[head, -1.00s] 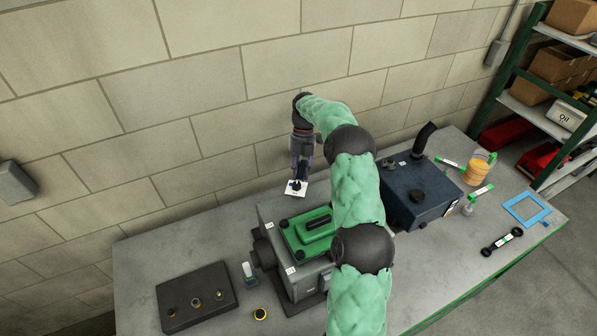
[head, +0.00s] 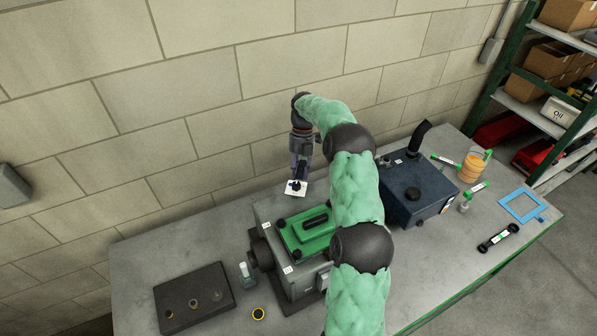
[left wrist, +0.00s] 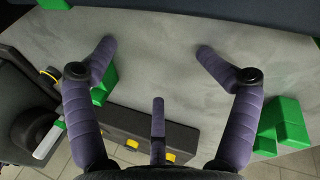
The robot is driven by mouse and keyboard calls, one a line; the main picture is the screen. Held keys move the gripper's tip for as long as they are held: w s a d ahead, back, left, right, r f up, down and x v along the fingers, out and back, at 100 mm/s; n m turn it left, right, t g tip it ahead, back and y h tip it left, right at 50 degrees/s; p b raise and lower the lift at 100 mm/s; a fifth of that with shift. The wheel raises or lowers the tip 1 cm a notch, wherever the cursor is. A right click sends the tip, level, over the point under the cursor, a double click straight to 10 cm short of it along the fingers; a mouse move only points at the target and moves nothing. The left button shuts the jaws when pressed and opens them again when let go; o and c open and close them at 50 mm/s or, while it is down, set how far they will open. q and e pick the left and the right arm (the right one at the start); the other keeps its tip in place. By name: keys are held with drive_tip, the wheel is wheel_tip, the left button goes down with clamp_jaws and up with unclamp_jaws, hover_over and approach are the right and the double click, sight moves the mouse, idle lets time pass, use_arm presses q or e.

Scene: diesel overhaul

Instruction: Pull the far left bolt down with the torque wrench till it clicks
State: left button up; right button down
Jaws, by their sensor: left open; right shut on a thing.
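The engine block (head: 316,283) with a green cover (head: 310,231) stands mid-bench. Dark round bolt heads show at the cover's corners; the near left one (head: 295,254) is clear. I cannot tell which is the far left bolt. My right gripper (head: 298,178) points down just behind the engine, close to the wall. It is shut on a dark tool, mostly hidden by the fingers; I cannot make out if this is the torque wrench. A white card (head: 290,192) shows at its tip. My left gripper (left wrist: 157,52) is open and empty above grey bench top, outside the head view.
A dark tray (head: 181,317) with several rings lies at left. A blue-black box (head: 432,205) with an elbow pipe stands right of my arm. The bench's left back is bare.

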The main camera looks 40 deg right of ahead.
drive_tip(key=shift+s+d+r, duration=0.1)
drive_tip(key=shift+s+d, duration=0.1)
drive_tip(key=shift+s, duration=0.1)
drive_tip(key=shift+s+d, duration=0.1)
drive_tip(key=shift+s+d, duration=0.1)
drive_tip(key=shift+s, duration=0.2)
drive_tip(key=shift+s, duration=0.1)
idle(0.5)
drive_tip(key=shift+s+d, duration=0.2)
drive_tip(key=shift+s, duration=0.15)
drive_tip(key=shift+s, duration=0.1)
drive_tip(key=shift+s+d, duration=0.15)
drive_tip(key=shift+s, duration=0.15)
drive_tip(key=shift+s, duration=0.1)
idle(0.5)
drive_tip(key=shift+s+d, duration=0.1)
drive_tip(key=shift+s, duration=0.25)
